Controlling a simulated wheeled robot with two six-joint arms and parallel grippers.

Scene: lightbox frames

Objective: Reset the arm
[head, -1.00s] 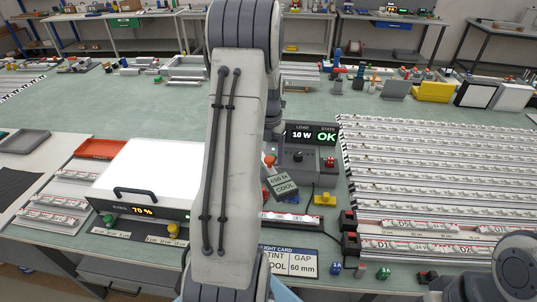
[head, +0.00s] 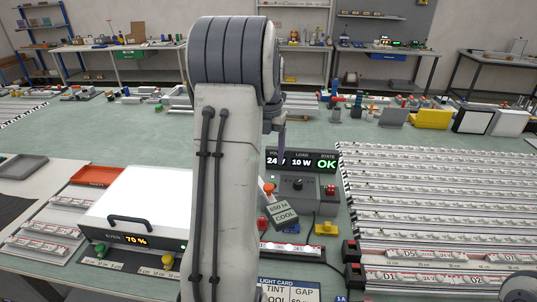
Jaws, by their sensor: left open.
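My left arm rises through the middle of the head view and covers much of the bench behind it. My left gripper (head: 281,140) shows only in part, past the arm's right side, pointing down above the bench near the power unit. It is open, and I see nothing held in it. Only a rounded piece of my right arm shows at the lower right corner; the right gripper is out of view.
A white lightbox (head: 140,205) reading 70 % is at left. Rows of LED strips (head: 440,200) fill the right. The green bench top (head: 130,135) is clear at the back left.

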